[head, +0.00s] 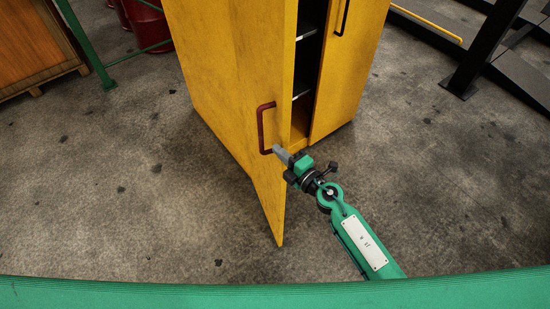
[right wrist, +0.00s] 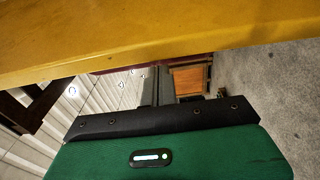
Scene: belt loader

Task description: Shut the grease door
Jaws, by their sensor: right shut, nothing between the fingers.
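The yellow cabinet (head: 205,75) stands upright. Its left door (head: 263,185) is ajar and swings out toward me, with a dark red bar handle (head: 262,128). My right gripper (head: 279,152) is shut and empty, with its fingertips by the lower end of this handle, at the door's free edge; I cannot tell whether they touch. In the right wrist view the yellow door (right wrist: 150,38) crosses the top, with a dark red strip of the handle under it, near the fingers (right wrist: 155,85). My left gripper is out of view.
The cabinet's right door (head: 345,60) looks shut and has a black handle (head: 343,18). Dark shelves show in the gap. A wooden crate (head: 35,45), a green rail (head: 85,45) and red drums stand at the left. A dark metal frame (head: 485,50) is at the right. The floor around is clear.

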